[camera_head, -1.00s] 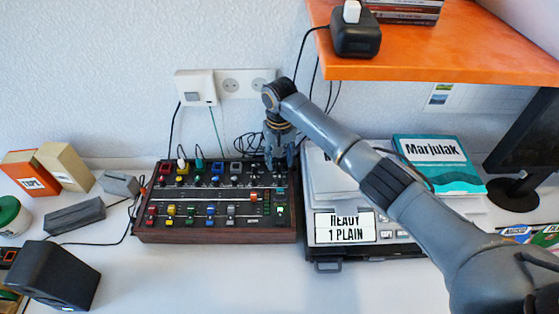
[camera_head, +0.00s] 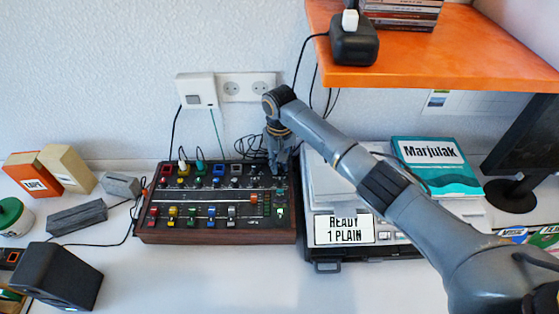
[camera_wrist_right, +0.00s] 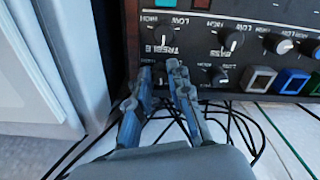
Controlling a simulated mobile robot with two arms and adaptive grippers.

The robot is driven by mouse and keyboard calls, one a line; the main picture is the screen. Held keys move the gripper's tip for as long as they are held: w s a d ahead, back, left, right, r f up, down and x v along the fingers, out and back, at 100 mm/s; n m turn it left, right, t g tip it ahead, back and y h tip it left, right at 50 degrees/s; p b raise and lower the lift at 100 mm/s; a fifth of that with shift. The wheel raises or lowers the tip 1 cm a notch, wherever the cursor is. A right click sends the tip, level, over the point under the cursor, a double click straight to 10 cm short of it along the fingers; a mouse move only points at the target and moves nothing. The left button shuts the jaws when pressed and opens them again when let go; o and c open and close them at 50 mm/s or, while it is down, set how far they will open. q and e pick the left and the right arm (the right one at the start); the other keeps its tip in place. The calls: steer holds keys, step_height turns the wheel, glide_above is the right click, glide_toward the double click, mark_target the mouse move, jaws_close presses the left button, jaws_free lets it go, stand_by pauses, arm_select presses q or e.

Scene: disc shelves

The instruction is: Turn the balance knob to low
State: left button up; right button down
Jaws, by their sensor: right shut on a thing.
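The dark mixer (camera_head: 215,237) with a wooden case stands on the desk and bears several knobs and coloured sliders. My right gripper (camera_head: 279,170) is at its back right corner, pointing down. In the right wrist view the right gripper (camera_wrist_right: 160,72) is shut on a small knob at the mixer's back edge. The fingers hide most of that knob and its name, so I cannot read whether it is the balance knob or which way it points. The treble knob (camera_wrist_right: 165,38) and the bass knob (camera_wrist_right: 232,41) are close by. My left gripper is not in view.
A scale (camera_head: 386,251) with a label stands right of the mixer, with a teal Marjulak box (camera_head: 436,170) behind. An orange shelf (camera_head: 425,75) hangs above. Cables lie behind the mixer. A black speaker (camera_head: 62,275) is at front left; the front middle desk is clear.

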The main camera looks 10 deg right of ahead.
mark_target(280, 167)
steer(key=shift+r+n+p, duration=0.2)
steer(key=shift+n+p, duration=0.3)
steer(key=shift+n, duration=0.5)
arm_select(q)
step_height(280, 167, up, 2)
arm_select(e)
steer(key=shift+f+n, duration=0.15)
steer(key=shift+n, duration=0.45)
steer(key=c, duration=1.2)
jaws_free()
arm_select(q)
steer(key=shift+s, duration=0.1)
arm_select(e)
steer(key=shift+r, duration=4.05)
